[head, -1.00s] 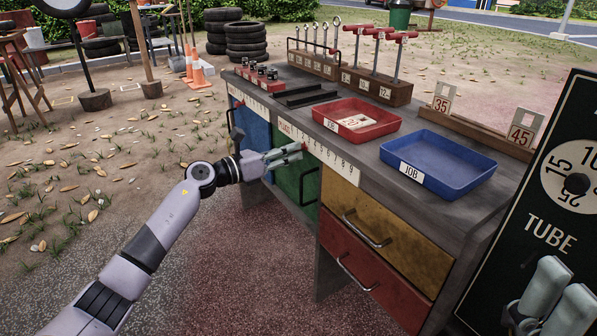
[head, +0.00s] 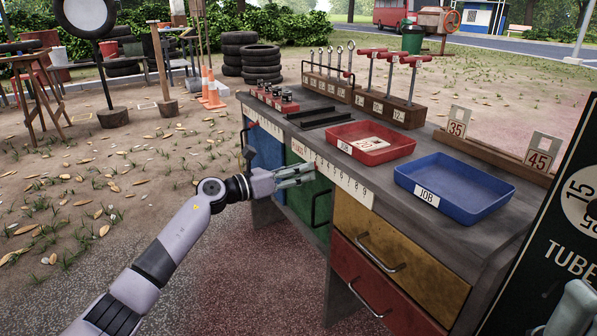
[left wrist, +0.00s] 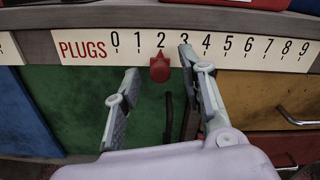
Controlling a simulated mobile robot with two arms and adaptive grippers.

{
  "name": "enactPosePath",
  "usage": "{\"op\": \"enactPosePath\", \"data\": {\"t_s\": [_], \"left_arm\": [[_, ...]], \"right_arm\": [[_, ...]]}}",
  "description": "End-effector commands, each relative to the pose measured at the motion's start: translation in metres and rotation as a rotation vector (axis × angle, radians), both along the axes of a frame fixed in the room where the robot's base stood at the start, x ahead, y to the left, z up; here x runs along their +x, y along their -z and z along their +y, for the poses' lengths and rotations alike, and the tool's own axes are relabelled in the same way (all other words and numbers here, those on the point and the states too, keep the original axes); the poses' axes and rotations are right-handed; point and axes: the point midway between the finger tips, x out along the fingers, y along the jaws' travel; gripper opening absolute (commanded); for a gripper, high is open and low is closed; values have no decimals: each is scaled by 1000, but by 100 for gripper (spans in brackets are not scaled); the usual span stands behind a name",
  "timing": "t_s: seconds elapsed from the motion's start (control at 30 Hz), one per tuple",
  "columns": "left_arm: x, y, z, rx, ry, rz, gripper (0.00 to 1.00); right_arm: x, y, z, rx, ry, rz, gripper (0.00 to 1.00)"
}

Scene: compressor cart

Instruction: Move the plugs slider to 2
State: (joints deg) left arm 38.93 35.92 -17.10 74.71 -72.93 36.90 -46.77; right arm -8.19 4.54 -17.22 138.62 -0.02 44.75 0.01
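The red plugs slider (left wrist: 160,68) is a small pointed knob on the white plugs scale (left wrist: 225,48), with its tip under the 2 in the left wrist view. My left gripper (left wrist: 158,66) is open, one finger on each side of the slider, with a gap visible on both sides. In the head view the left gripper (head: 306,174) is at the bench front by the plugs scale (head: 345,182), and the slider is not clearly seen there. Part of my right gripper (head: 574,310) shows at the lower right, cut off by the frame edge.
The bench top carries a red tray (head: 372,155), a blue tray (head: 480,208) and tool racks. A neighbouring scale (head: 262,122) is to the left. Door and drawer handles (head: 380,255) stick out below. A black TUBE board (head: 560,250) stands at right.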

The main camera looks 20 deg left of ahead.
Motion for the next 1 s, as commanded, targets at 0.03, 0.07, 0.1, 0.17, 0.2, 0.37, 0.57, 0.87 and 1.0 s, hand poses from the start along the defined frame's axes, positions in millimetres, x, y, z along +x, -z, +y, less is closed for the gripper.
{"op": "enactPosePath", "data": {"t_s": [0.03, 0.07, 0.1, 0.17, 0.2, 0.37, 0.57, 0.87, 1.0], "left_arm": [[0, 0, 0, 0, 0, 0, 38], [-1, 0, 1, 0, 0, 0, 38], [-2, 0, 2, 0, 0, 0, 38], [-6, 0, 6, 1, -1, 0, 38], [-10, 1, 9, 2, -2, 1, 38], [-35, 2, 28, 4, -2, 2, 38], [-69, 2, 54, 2, -2, 3, 38], [-94, 1, 73, 2, 1, 1, 38], [-95, 0, 74, 1, 1, -1, 38]], "right_arm": [[0, 0, 0, -1, 0, 0, 68], [0, 0, 0, -1, 0, -1, 68], [0, 0, 0, -1, 1, -1, 68], [0, 0, 0, -1, 1, -1, 68], [0, 0, 0, -1, 1, -1, 68], [0, 0, 0, -1, 0, 0, 68], [0, 0, 0, -1, 0, 0, 68], [0, 0, 0, -1, 0, 0, 68], [0, 0, 0, -1, 0, 0, 68]]}}
